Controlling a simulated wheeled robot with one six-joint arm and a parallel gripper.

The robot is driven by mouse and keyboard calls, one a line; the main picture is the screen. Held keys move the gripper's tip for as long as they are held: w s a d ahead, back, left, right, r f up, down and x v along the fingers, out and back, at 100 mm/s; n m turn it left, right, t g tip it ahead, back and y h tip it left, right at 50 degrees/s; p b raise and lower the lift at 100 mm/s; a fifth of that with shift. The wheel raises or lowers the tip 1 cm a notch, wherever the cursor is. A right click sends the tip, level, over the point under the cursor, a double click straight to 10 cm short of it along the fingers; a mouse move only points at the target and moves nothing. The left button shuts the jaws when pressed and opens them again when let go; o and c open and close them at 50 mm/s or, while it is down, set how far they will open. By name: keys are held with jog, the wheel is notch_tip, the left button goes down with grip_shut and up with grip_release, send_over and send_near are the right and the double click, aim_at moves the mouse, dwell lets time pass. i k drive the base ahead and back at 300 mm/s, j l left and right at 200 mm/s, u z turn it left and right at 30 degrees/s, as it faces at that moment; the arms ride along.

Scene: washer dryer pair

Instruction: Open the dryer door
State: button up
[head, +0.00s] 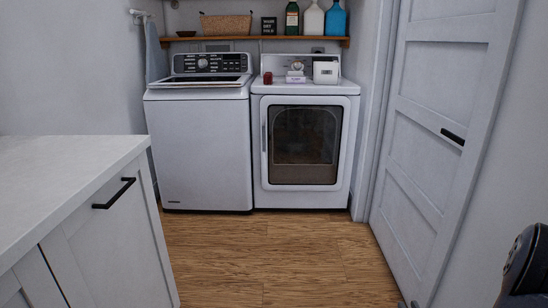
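The dryer (304,96) is the white front-loading machine at the back, right of centre in the head view. Its door (303,185) has a dark glass window (305,142) in a white frame and looks shut. A vertical handle (264,138) runs along the door's left edge. My gripper is not in view, and nothing touches the door. A dark part, probably of my own arm, shows at the lower right corner.
A white top-loading washer (200,150) stands left of the dryer. A counter with a cabinet (110,225) fills the left foreground. A white panelled room door (440,120) stands on the right. Wooden floor (265,255) is clear between them. A shelf (255,39) hangs above the machines.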

aim_at(304, 138)
jog(key=i+j, duration=0.15)
jog(key=i, duration=0.7)
jog(key=i+j, duration=0.15)
jog(key=i, duration=0.65)
jog(key=i+j, duration=0.2)
jog(key=i, duration=0.2)
jog(key=i+j, duration=0.15)
jog(key=i, duration=0.25)
jog(key=i+j, duration=0.2)
jog(key=i, duration=0.2)
jog(key=i+j, duration=0.2)
jog(key=i, duration=0.2)
jog(key=i+j, duration=0.15)
jog(key=j, duration=0.25)
jog(key=i+j, duration=0.2)
jog(key=j, duration=0.15)
jog(key=i+j, duration=0.15)
jog(key=j, duration=0.25)
jog(key=z, duration=0.05)
